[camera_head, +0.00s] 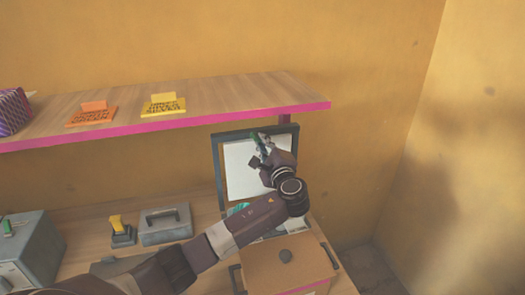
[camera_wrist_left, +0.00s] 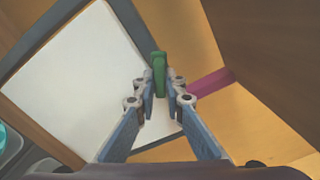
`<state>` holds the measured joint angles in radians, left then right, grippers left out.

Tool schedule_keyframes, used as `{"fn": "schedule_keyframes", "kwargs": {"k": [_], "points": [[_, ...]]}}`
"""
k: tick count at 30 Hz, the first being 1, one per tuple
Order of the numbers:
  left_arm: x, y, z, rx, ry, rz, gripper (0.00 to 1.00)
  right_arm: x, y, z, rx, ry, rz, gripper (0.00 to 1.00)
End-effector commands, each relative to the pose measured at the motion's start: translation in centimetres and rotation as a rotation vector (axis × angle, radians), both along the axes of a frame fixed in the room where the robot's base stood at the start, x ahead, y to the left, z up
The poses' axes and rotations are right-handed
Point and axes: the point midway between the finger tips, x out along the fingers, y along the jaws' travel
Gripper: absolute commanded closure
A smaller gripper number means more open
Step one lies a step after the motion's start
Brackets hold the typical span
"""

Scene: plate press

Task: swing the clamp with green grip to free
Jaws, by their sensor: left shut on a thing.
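The green grip (camera_wrist_left: 158,68) of the clamp stands between the fingertips of my left gripper (camera_wrist_left: 159,98) in the left wrist view, and the gripper is shut on it. In the head view my left gripper (camera_head: 262,152) is in front of a raised dark frame with a white panel (camera_head: 238,170). A bit of the green grip (camera_head: 257,138) shows past the fingers. The white panel (camera_wrist_left: 75,85) fills the left of the wrist view, behind the fingers. The rest of the clamp is mostly hidden by my gripper. My right gripper is not in view.
A wooden shelf with a pink edge (camera_head: 220,117) runs above and left, carrying an orange sign (camera_head: 92,113) and a yellow sign (camera_head: 163,105). A brown box (camera_head: 285,264) stands below my arm. Grey metal boxes (camera_head: 165,225) stand on the bench at left.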

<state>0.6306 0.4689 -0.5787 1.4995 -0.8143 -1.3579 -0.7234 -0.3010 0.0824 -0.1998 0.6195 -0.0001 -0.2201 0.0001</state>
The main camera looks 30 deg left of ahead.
Motion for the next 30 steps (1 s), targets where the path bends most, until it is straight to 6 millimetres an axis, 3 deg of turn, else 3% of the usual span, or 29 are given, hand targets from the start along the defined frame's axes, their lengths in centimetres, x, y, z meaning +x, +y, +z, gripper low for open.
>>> {"fn": "schedule_keyframes", "kwargs": {"k": [1,12,30], "points": [[-0.1,-0.1,-0.8,-0.033,-0.032,0.0,1.0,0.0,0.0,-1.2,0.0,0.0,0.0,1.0],[0.0,-0.1,-0.7,-0.222,-0.25,0.001,1.0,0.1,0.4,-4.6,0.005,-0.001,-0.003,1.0],[0.0,-0.1,-0.3,-0.323,-0.367,0.002,1.0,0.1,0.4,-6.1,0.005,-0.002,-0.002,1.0]]}}
